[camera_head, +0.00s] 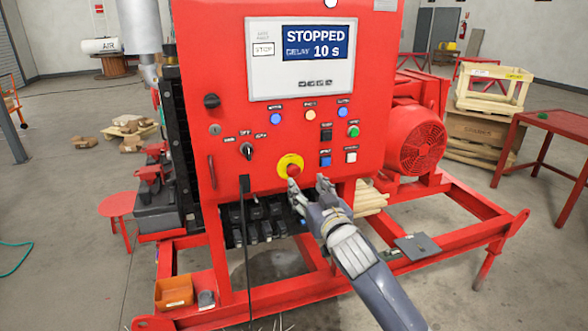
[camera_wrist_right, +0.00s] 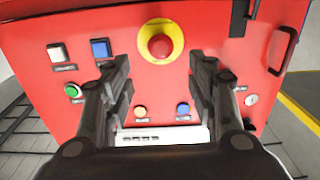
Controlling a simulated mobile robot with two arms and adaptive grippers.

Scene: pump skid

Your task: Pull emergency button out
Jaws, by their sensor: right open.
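The emergency button is a red knob (camera_head: 292,170) on a round yellow plate (camera_head: 284,161), low on the front of the red control panel (camera_head: 225,140). The knob also shows in the right wrist view (camera_wrist_right: 160,46), top centre, beyond the fingers and between their lines. My right gripper (camera_head: 309,184) is open and empty, just in front of the panel and slightly right of and below the button. In the wrist view the right gripper (camera_wrist_right: 160,80) has its two dark fingers spread, with nothing between them. My left gripper is not in view.
A display (camera_head: 308,55) above reads STOPPED, DELAY 10 s. Coloured buttons and a black rotary switch (camera_head: 247,150) surround the emergency button. A black cable (camera_head: 246,240) hangs below the panel. The red skid frame (camera_head: 440,235) extends right, past a red motor (camera_head: 413,138).

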